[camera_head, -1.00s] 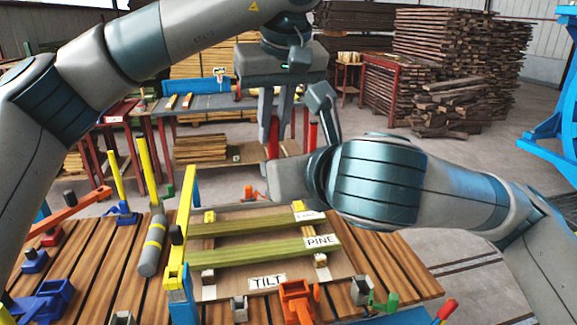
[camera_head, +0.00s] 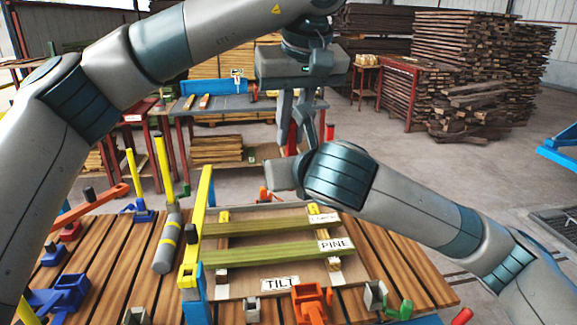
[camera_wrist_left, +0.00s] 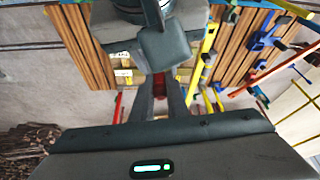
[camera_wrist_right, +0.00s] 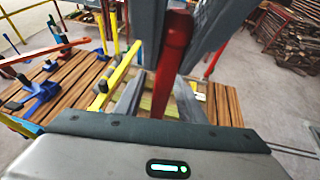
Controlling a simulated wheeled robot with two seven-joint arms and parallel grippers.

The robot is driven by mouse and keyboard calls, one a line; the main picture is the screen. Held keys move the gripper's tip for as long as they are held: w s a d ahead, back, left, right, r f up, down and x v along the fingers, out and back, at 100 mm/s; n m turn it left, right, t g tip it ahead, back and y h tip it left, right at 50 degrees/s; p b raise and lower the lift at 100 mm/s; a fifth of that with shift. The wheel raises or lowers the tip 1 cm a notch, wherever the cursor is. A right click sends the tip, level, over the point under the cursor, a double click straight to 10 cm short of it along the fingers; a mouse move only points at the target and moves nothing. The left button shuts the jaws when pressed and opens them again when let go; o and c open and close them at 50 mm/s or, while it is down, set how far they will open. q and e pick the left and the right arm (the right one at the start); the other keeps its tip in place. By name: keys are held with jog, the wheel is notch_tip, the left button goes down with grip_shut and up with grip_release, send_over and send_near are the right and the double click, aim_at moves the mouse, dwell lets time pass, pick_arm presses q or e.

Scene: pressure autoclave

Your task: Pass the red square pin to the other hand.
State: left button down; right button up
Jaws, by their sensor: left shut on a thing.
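The red square pin (camera_head: 292,138) is upright in the jaws of my left gripper (camera_head: 293,124), above the far side of the bench. In the left wrist view the red pin (camera_wrist_left: 160,82) shows between the left fingers. My right gripper (camera_wrist_right: 160,84) has its fingers apart. In the right wrist view the red pin (camera_wrist_right: 172,60) hangs from the left fingers above and runs down in front of the right fingers' gap. Whether it touches them I cannot tell. In the head view my right forearm and wrist hide part of the right gripper.
A slatted wooden bench (camera_head: 130,250) below holds a tilted board with green bars labelled PINE (camera_head: 335,244) and TILT (camera_head: 280,284). Yellow uprights (camera_head: 164,155) and an orange clamp (camera_head: 311,300) stand on it. Timber stacks (camera_head: 480,65) are far behind.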

grip_shut()
pick_arm(q)
jog(key=c, duration=1.6)
grip_release()
jog(key=shift+c, duration=0.2)
jog(key=shift+r, duration=0.15)
jog(key=v, duration=1.1)
jog(key=shift+r, duration=0.35)
jog(key=shift+s, duration=0.15)
jog(key=shift+d, duration=0.1)
